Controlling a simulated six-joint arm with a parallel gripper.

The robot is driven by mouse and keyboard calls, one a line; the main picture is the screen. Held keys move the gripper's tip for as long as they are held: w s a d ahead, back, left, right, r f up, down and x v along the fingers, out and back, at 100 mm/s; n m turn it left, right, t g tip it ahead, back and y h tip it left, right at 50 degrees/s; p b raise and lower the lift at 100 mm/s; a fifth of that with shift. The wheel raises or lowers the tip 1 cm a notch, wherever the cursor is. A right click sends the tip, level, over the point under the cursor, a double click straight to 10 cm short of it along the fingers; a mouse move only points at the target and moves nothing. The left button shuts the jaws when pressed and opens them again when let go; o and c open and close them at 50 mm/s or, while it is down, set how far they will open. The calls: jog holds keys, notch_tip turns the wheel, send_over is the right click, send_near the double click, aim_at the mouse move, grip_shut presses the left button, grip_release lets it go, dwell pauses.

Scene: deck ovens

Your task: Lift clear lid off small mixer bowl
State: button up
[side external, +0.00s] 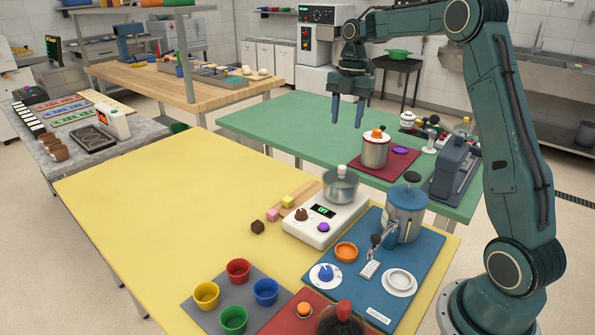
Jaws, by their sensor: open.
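A small steel bowl (340,191) stands on a white device with a dark green-lit display (321,222) on the yellow table.
A blue-lidded metal jug (405,213) stands on a blue mat right of the bowl. A steel pot with an orange knob (375,150) sits on a red mat on the green table (290,122). Small cubes lie left of the device. The yellow table's left part (150,190) is clear.

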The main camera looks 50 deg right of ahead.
jog(key=shift+f, duration=0.15)
send_over(342, 166)
jog(key=shift+w+d+f, duration=0.15)
jog(key=shift+f, duration=1.95)
jog(key=shift+w+d+f, duration=0.1)
jog(key=shift+d+f, duration=0.05)
jog(key=shift+f, duration=1.95)
jog(key=shift+f, duration=0.1)
jog(key=shift+s+a+f, duration=0.1)
jog(key=shift+s+f, duration=0.05)
jog(key=shift+f, duration=1.1)
jog(key=shift+s+a+f, duration=0.1)
jog(key=shift+s+f, duration=0.05)
jog(key=shift+f, duration=1.1)
jog(key=shift+c, duration=0.2)
jog(key=c, duration=0.9)
